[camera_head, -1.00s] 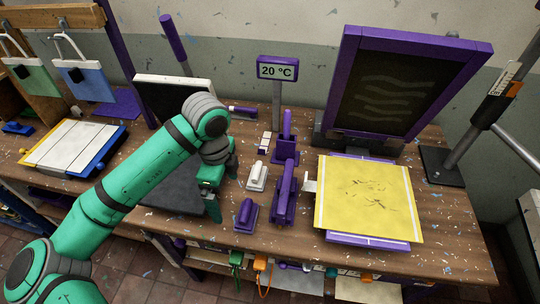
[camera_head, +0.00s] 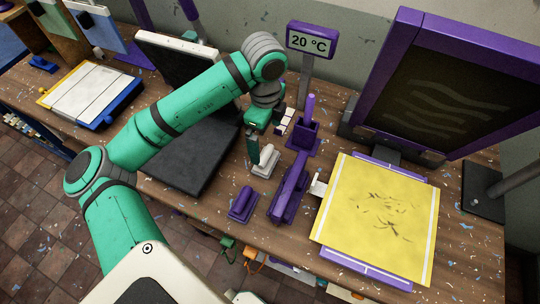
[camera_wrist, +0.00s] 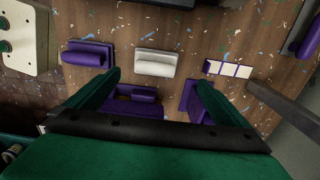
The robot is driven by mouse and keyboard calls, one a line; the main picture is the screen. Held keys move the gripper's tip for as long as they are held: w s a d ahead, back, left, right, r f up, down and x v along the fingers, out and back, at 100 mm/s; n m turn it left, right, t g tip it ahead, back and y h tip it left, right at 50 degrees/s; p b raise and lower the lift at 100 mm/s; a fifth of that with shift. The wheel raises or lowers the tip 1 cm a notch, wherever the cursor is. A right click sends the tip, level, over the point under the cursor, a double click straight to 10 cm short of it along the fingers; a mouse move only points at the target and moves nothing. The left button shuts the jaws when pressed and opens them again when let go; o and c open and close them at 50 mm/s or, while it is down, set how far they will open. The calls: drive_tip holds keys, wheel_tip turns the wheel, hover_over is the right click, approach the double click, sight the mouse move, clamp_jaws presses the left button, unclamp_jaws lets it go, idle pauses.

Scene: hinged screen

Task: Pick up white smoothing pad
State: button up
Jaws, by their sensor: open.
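The white smoothing pad (camera_head: 266,158) lies on the wooden table, a small flat block with a raised grip. My gripper (camera_head: 254,151) is just above or beside it and partly covers it in the head view. In the wrist view, the white pad (camera_wrist: 156,63) lies in full sight past the fingertips, roughly centred between them. My gripper (camera_wrist: 158,82) is open, with its two green fingers wide apart and nothing between them. Whether a finger touches the pad cannot be told.
A purple pad (camera_head: 242,203) and a purple squeegee-like tool (camera_head: 288,190) lie close by. A purple holder (camera_head: 304,132) and a temperature sign (camera_head: 311,40) stand behind. A hinged purple screen (camera_head: 440,80) rises over a yellow sheet (camera_head: 375,215). A black board (camera_head: 190,155) lies left.

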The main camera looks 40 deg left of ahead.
sight(266, 154)
drive_tip(key=f, duration=0.2)
drive_tip(key=s+f, duration=0.1)
drive_tip(key=f, duration=0.1)
drive_tip(key=shift+f, duration=0.2)
drive_tip(key=f, duration=0.5)
drive_tip(key=shift+w+d, duration=0.1)
drive_tip(key=shift+d, duration=0.15)
drive_tip(key=shift+r, duration=0.1)
drive_tip(key=c, duration=1.2)
